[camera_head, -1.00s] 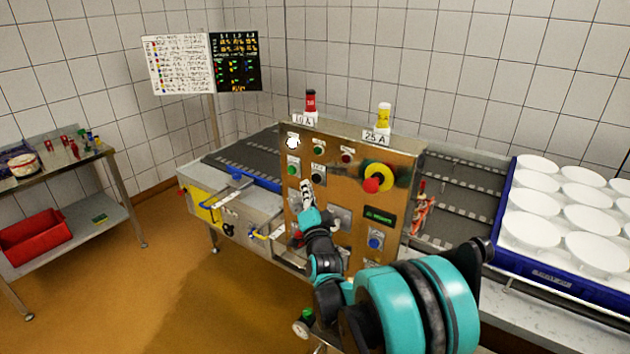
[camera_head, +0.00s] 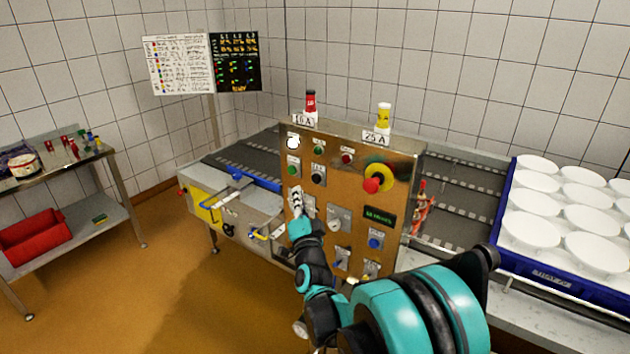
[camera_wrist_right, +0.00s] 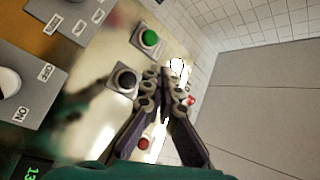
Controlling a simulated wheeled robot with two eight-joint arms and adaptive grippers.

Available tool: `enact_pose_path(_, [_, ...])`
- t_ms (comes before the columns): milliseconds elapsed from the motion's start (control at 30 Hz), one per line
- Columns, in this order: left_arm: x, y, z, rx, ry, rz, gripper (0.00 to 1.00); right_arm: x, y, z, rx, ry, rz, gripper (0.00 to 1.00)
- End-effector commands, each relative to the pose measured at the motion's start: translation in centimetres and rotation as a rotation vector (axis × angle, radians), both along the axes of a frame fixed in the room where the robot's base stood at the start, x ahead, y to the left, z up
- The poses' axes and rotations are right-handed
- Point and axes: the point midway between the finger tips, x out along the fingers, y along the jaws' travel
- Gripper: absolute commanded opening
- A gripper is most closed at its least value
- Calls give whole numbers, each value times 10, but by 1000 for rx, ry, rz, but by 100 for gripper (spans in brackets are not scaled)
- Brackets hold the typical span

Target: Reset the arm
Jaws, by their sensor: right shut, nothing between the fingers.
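My right arm reaches from the lower right of the head view toward the orange-brown control panel (camera_head: 338,150). The right gripper (camera_head: 297,192) is in front of the panel's left part, below the black button (camera_head: 317,176) and the green button (camera_head: 293,170). In the right wrist view the gripper (camera_wrist_right: 164,76) is shut and empty. Its tips appear beside the black button (camera_wrist_right: 124,79) and below the green button (camera_wrist_right: 149,38); I cannot tell whether they touch the panel. The left gripper is not in view.
A red emergency button (camera_head: 372,185) sits on a yellow disc. Red (camera_head: 311,101) and yellow (camera_head: 384,115) fuses stand on top of the panel. A blue crate (camera_head: 552,277) of white moulds is at right. A side table (camera_head: 60,170) with a red bin (camera_head: 36,234) is at left.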

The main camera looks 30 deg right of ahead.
Motion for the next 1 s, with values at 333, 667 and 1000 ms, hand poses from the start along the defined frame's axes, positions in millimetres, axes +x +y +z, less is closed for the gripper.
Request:
enact_pose_path(333, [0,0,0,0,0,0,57,0,4,0,-7,14,9,0])
enact_pose_path(667, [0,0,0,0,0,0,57,-44,120,-30,-265,478,277,0])
enact_pose_path(1000, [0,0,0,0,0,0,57,-204,197,-123,-655,1072,604,0])
